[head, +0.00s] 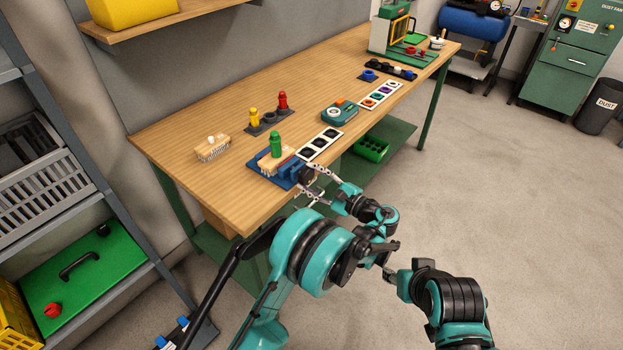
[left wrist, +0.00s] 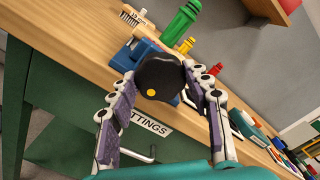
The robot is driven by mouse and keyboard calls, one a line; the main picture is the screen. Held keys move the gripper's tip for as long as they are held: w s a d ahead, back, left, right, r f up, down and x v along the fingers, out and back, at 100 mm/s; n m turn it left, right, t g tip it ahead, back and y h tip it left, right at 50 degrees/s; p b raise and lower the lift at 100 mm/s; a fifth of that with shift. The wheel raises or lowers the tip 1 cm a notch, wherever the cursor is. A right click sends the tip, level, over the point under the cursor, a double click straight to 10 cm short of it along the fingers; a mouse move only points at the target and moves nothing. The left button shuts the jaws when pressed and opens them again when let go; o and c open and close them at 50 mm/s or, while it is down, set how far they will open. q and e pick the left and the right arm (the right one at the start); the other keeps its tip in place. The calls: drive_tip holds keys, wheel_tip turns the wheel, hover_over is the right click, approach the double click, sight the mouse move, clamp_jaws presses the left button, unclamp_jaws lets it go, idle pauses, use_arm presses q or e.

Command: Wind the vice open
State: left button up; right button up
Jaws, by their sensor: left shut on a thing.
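The blue vice (head: 290,179) sits at the front edge of the wooden bench. A pale wooden brush (head: 272,163) is at its jaws; I cannot tell how tightly it is held. The vice's round black knob (head: 306,174) faces out past the bench edge. My left gripper (head: 312,182) is shut on this knob. In the left wrist view the knob (left wrist: 160,76) has a yellow dot and sits between both fingers of the gripper (left wrist: 158,88), with the blue vice (left wrist: 126,58) behind. My right arm shows at lower right; its fingers are not clear.
Another brush (head: 212,148) lies on the bench (head: 190,116), and yellow (head: 254,117) and red (head: 283,101) pegs stand behind. A card with dark squares (head: 320,144) lies beside the vice. Open floor (head: 510,220) is at right.

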use_arm(q)
drive_tip(key=n, duration=0.6)
drive_tip(key=shift+n, duration=0.4)
idle(0.3)
drive_tip(key=o, duration=1.1)
drive_tip(key=shift+a, duration=0.1)
drive_tip(key=shift+o, duration=0.2)
